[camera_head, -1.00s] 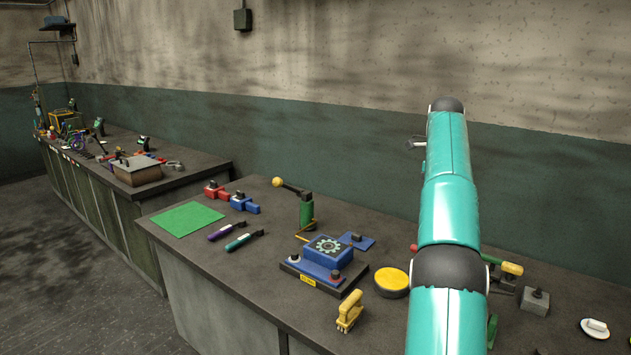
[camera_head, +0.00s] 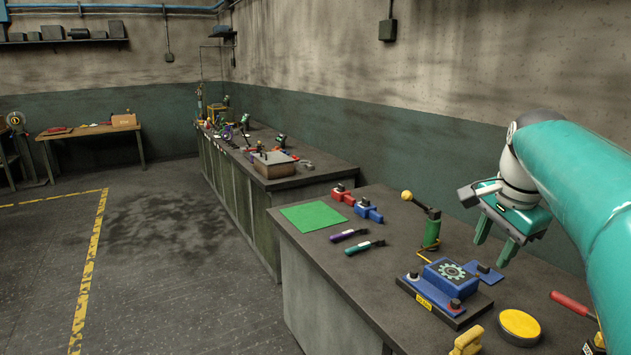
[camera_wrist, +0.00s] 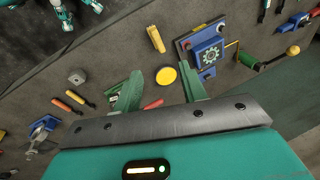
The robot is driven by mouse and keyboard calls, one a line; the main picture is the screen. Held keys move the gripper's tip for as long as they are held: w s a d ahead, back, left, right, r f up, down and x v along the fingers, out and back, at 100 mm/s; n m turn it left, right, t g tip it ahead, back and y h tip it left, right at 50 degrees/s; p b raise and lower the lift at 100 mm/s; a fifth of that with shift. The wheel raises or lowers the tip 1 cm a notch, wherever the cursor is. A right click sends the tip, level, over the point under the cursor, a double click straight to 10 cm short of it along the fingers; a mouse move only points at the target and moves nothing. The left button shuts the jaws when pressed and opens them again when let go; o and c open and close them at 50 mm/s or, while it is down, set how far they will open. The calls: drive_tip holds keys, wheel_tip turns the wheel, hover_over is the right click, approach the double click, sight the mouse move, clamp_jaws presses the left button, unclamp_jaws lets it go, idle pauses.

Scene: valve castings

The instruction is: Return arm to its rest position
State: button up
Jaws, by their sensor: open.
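My gripper (camera_head: 495,243) is at the right of the head view, at the end of my teal arm. Its two green fingers point down and stand apart, with nothing between them. It hangs in the air above the near workbench (camera_head: 345,275), to the right of a green post with a yellow knob (camera_head: 432,228). The wrist view shows the two fingers of my gripper (camera_wrist: 160,78) spread, with a yellow disc and the bench top beyond them. Much of my arm runs out of the head view at the right edge.
The near bench holds a blue gear block (camera_head: 447,276), a yellow disc (camera_head: 519,324), a yellow clamp-like piece (camera_head: 467,341), a red-handled tool (camera_head: 572,303) and a green mat (camera_head: 313,217). A second bench (camera_head: 250,185) stands beyond. Open floor (camera_head: 170,260) lies left.

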drive_tip(key=s+a+f+n+t, duration=0.2)
drive_tip(key=s+a+f+n, duration=1.2)
drive_tip(key=s+a, duration=0.3)
drive_tip(key=shift+s+f+n+y, duration=0.2)
drive_tip(key=shift+f+n+y, duration=0.1)
drive_tip(key=shift+f, duration=0.35)
drive_tip(key=shift+c, duration=0.6)
